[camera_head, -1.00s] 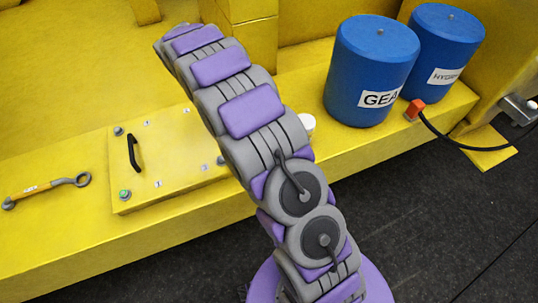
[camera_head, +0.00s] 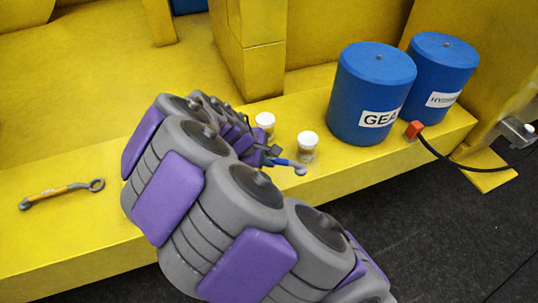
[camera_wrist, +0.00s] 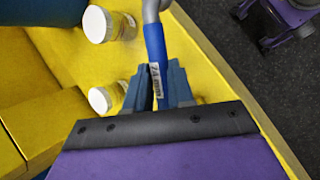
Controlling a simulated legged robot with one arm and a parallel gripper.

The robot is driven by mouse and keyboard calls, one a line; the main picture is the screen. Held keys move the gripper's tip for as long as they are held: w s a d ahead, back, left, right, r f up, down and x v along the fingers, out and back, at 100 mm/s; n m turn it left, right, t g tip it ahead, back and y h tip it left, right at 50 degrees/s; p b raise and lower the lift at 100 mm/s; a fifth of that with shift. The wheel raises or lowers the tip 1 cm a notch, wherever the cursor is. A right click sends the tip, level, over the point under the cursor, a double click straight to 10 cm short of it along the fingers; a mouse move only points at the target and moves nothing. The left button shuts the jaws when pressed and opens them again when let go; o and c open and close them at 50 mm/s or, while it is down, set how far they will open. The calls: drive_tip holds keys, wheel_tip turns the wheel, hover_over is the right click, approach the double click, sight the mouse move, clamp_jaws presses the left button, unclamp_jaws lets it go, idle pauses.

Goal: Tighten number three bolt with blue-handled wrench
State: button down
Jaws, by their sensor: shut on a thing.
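The blue-handled wrench (camera_head: 287,163) is in my gripper (camera_head: 266,155), held out to the right over the yellow ledge. In the wrist view the wrench's blue handle (camera_wrist: 155,45), with a small label on it, sits between the fingers of my gripper (camera_wrist: 158,85), which are shut on it. Its grey shank runs up out of the top of the picture. The bolt plate is hidden behind my arm in the head view and is not in the wrist view, so I cannot see the number three bolt.
A yellow-handled wrench (camera_head: 62,193) lies on the ledge at the left. Two white-capped jars (camera_head: 307,145) (camera_head: 265,124) stand near the held wrench. Blue drums labelled GEAR (camera_head: 370,95) and HYDR (camera_head: 441,75) stand to the right, with an orange-ended black cable (camera_head: 455,143).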

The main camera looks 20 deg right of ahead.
drive_tip(key=shift+s+d+f+b, duration=0.1)
drive_tip(key=shift+d+f+b, duration=0.1)
drive_tip(key=shift+f+b, duration=1.05)
drive_tip(key=shift+a+f+b, duration=0.1)
drive_tip(key=shift+f+b, duration=0.25)
drive_tip(key=shift+f, duration=0.75)
drive_tip(key=shift+s+f, duration=0.1)
drive_tip(key=shift+f, duration=0.95)
idle(0.8)
drive_tip(key=shift+s+a+m, duration=0.15)
drive_tip(key=shift+s+m, duration=0.15)
drive_tip(key=shift+s+a+g, duration=0.1)
drive_tip(key=shift+g, duration=0.2)
drive_tip(key=shift+s+a+m, duration=0.15)
drive_tip(key=shift+s+m, duration=0.05)
drive_tip(key=shift+m, duration=0.2)
drive_tip(key=shift+s+a, duration=0.1)
